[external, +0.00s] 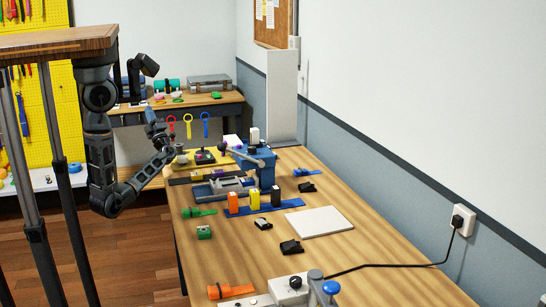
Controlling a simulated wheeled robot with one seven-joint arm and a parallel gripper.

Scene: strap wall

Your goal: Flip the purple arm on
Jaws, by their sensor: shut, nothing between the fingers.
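A small purple knob (223,145) shows toward the far end of the long wooden table, at the left end of a dark bar that reaches toward a blue vise-like block (262,168). I cannot tell for certain that it is the purple arm, or how its switch is set. My gripper (176,149) is at the table's far left edge, left of the purple knob and apart from it. It is shut and empty. Its fingertips are small and partly lost against the items behind.
Red, yellow and blue ringed pieces (205,124) stand upright behind my gripper. A blue strip with orange, yellow and black blocks (255,200) lies nearer. A white plate (319,222) lies flat at right.

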